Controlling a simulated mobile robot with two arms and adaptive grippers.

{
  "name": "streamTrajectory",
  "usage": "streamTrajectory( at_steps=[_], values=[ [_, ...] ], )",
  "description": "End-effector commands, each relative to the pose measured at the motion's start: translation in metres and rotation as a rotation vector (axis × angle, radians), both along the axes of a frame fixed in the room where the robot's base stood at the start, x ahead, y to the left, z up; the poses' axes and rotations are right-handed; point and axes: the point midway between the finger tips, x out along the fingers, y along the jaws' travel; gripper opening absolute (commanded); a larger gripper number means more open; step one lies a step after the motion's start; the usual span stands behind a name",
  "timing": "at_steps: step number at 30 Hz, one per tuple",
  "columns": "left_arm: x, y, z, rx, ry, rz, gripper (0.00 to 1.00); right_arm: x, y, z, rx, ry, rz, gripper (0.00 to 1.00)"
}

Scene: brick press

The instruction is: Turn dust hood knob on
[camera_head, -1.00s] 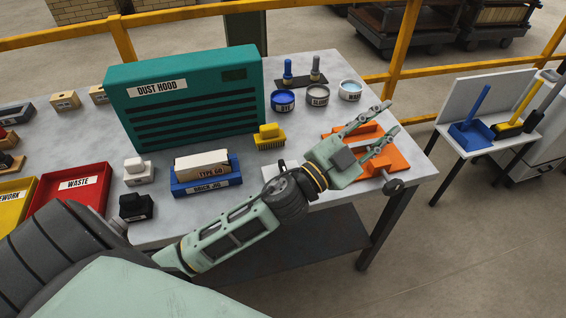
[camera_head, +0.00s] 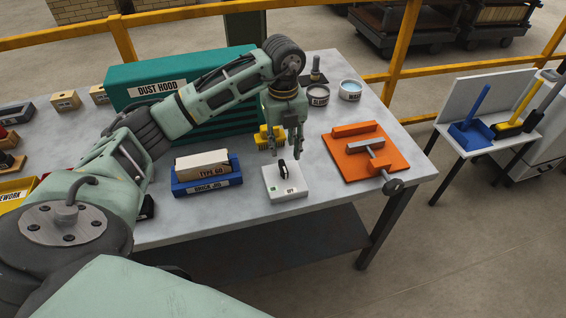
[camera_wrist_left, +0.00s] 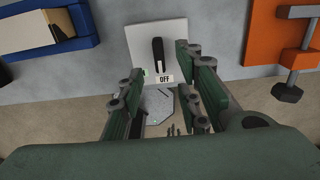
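The dust hood (camera_head: 160,75) is a teal box with dark slots at the back of the table. A white switch plate (camera_head: 272,182) lies at the front, with a black knob (camera_head: 283,167) on it. In the left wrist view, the knob (camera_wrist_left: 159,54) points along the plate, above a label (camera_wrist_left: 164,78) reading OFF. My left gripper (camera_head: 284,148) points down just above and behind the knob, apart from it. In the wrist view its fingers (camera_wrist_left: 162,76) are spread, with nothing between them. My right gripper is not in view.
The blue brick jig (camera_head: 207,184) with a brick stands left of the plate. An orange fixture (camera_head: 360,165) with a clamp and handle is right of it. The table's front edge is close to the plate.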

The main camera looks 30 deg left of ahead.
Motion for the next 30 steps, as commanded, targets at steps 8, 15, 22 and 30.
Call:
streamTrajectory(
  at_steps=[8, 15, 22, 30],
  values=[
    [-0.002, 0.002, -0.038, 0.008, 0.010, 0.005, 0.32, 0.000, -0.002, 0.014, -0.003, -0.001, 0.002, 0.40],
    [-0.001, 0.002, -0.068, 0.007, 0.006, 0.003, 0.32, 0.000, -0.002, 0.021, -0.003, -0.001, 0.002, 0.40],
    [-0.001, 0.002, -0.076, 0.006, 0.004, 0.002, 0.32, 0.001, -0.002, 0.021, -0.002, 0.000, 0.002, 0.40],
    [-0.001, 0.002, -0.076, 0.006, 0.004, 0.002, 0.20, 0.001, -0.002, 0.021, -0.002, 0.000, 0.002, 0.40]
  ],
)
